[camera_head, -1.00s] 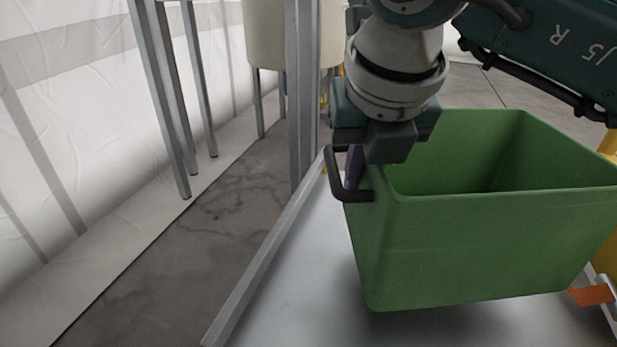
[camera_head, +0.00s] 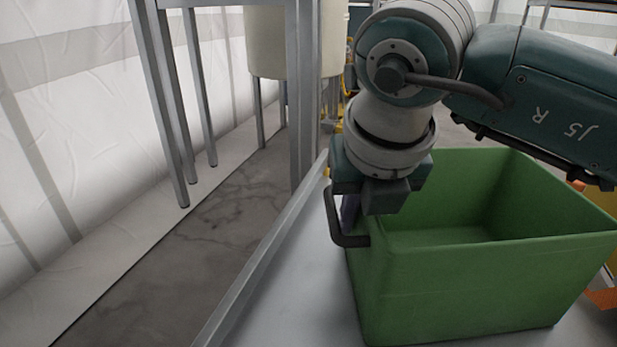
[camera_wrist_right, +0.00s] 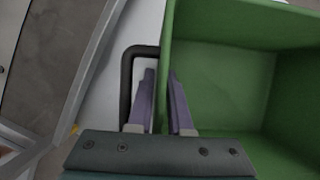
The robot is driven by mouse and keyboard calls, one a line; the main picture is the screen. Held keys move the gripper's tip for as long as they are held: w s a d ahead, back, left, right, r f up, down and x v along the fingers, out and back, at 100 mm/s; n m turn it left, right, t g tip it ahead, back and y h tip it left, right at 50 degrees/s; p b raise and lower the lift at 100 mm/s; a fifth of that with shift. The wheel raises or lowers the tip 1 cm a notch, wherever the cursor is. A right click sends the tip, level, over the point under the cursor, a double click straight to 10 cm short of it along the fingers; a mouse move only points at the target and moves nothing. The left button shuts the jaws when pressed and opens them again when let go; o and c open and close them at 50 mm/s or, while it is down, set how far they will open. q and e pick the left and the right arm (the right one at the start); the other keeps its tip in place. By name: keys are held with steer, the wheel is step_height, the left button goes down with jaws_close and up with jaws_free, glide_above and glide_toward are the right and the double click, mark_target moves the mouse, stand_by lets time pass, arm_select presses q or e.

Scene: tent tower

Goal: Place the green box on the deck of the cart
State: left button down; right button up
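The green box (camera_head: 470,290), open at the top, is upright over the pale grey deck of the cart (camera_head: 285,295) in the head view. It also fills the right of the right wrist view (camera_wrist_right: 215,85). My right gripper (camera_head: 349,215) is at the box's left wall, beside its black handle (camera_head: 334,222). In the wrist view its purple fingers (camera_wrist_right: 163,100) straddle the wall, one inside and one outside, closed on it. The box's underside is hidden, so I cannot tell whether it touches the deck. My left gripper is not in view.
A raised metal rim (camera_head: 262,258) runs along the deck's left side. Beyond it are bare floor (camera_head: 170,270), metal posts (camera_head: 302,110) and a cream tank (camera_head: 265,45) on legs. A white tent wall (camera_head: 60,120) is at the left. An orange piece (camera_head: 603,298) shows at the right.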

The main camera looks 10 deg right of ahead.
steer(key=shift+o, duration=1.3)
steer(key=p+v, duration=0.6)
steer(key=v, duration=0.5)
steer(key=shift+r, duration=0.15)
steer(key=shift+s+r+p, duration=0.2)
steer(key=shift+r+p, duration=0.15)
